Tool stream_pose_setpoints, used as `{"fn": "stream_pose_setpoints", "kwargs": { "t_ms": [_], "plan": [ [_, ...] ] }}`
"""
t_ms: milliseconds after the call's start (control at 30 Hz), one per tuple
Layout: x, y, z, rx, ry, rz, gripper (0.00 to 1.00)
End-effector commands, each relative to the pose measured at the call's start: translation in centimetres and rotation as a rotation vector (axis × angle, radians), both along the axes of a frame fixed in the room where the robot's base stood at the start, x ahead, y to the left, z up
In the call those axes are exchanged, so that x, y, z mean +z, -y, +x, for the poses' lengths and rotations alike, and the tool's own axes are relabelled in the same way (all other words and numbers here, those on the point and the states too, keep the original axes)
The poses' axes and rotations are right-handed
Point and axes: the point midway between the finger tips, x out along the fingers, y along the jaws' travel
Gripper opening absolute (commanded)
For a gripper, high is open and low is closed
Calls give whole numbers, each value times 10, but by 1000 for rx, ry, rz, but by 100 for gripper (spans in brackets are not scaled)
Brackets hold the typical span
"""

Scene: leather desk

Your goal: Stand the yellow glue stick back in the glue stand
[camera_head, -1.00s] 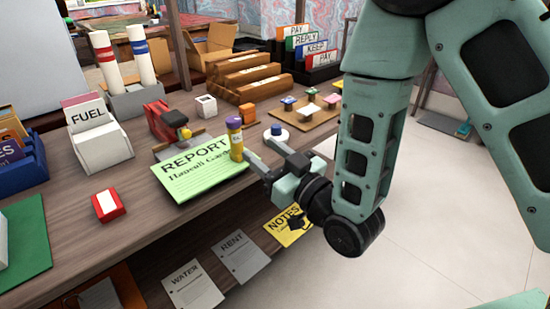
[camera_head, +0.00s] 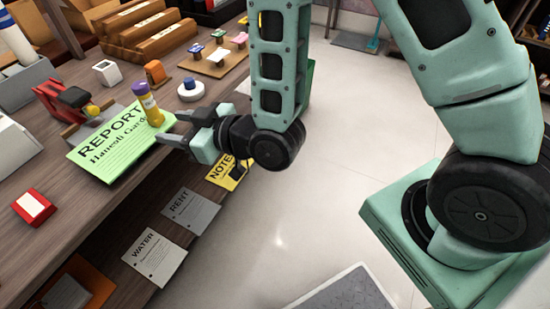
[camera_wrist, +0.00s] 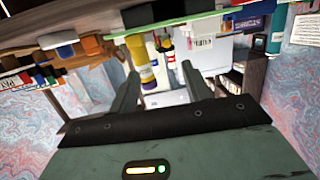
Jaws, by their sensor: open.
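The yellow glue stick (camera_head: 151,106), with a purple top, stands upright on the green report sheet (camera_head: 100,162), near its right edge. In the wrist view the glue stick (camera_wrist: 142,62) appears upside down, near the left finger. My gripper (camera_head: 168,127) is open and empty. Its fingers point at the glue stick, with the tips close beside it; I cannot tell whether they touch. A grey holder (camera_head: 22,88) with a white, blue-banded tube stands at the far left, cut by the frame; I cannot tell if it is the glue stand.
An orange block (camera_head: 156,72) and a white-and-blue round item (camera_head: 190,90) stand behind the glue stick. A small red box (camera_head: 34,206) sits front left.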

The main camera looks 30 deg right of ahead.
Motion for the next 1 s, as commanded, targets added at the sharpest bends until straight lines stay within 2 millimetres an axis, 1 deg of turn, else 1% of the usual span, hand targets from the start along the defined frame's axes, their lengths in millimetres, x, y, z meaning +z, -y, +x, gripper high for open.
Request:
{"fn": "stream_pose_setpoints", "kwargs": {
  "t_ms": [33, 100, 167, 267, 367, 467, 700, 800, 900, 933, 967, 1000],
  "plan": [
    [3, -4, -2, 18, -48, -46, 48],
    [-1, -6, -9, 37, -133, -118, 48],
    [-2, -5, -17, 49, -206, -179, 48],
    [-3, 0, -33, 60, -330, -281, 48],
    [-1, 11, -54, 60, -456, -379, 48],
    [4, 25, -79, 53, -584, -476, 48],
    [28, 70, -153, 15, -878, -690, 48],
    [38, 85, -179, -2, -970, -753, 48],
    [46, 96, -197, -14, -1030, -797, 48],
    [47, 99, -200, -15, -1043, -806, 54],
    [49, 100, -203, -18, -1054, -813, 56],
    [50, 102, -206, -19, -1063, -819, 56]
  ]
}}
